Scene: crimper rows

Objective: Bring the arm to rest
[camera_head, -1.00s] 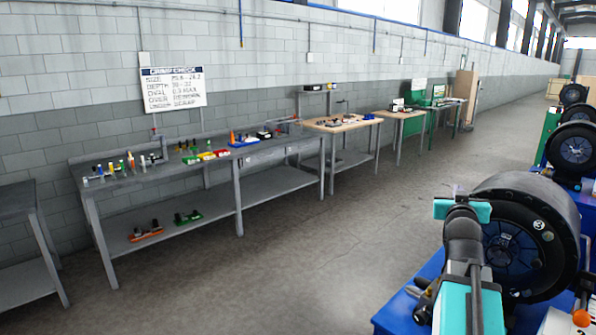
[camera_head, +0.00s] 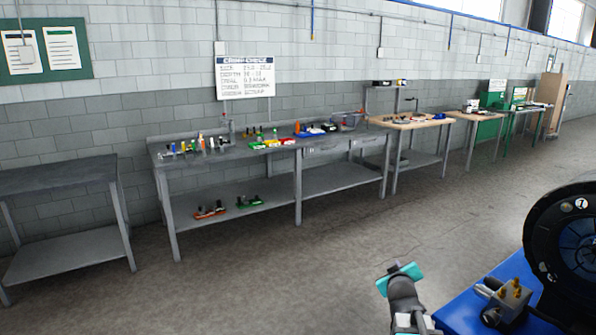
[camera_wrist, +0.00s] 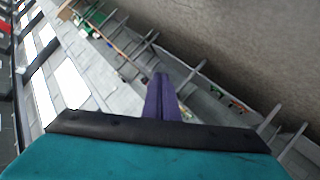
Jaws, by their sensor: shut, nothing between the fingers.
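My gripper (camera_wrist: 161,98) shows in the wrist view as two purple-grey fingers close together, shut and empty. In the head view my arm (camera_head: 405,290) stands at the bottom, right of centre, with a teal part at its upper end. The fingertips are hard to make out there. The arm is over open floor in the picture, apart from the benches and just left of the blue machine base. It touches nothing that I can see.
A long grey bench (camera_head: 235,157) with tools and coloured trays stands along the wall. An empty grey table (camera_head: 60,185) is at left. A black reel (camera_head: 575,245) and a blue base (camera_head: 460,305) are close at right. The floor (camera_head: 290,270) between is clear.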

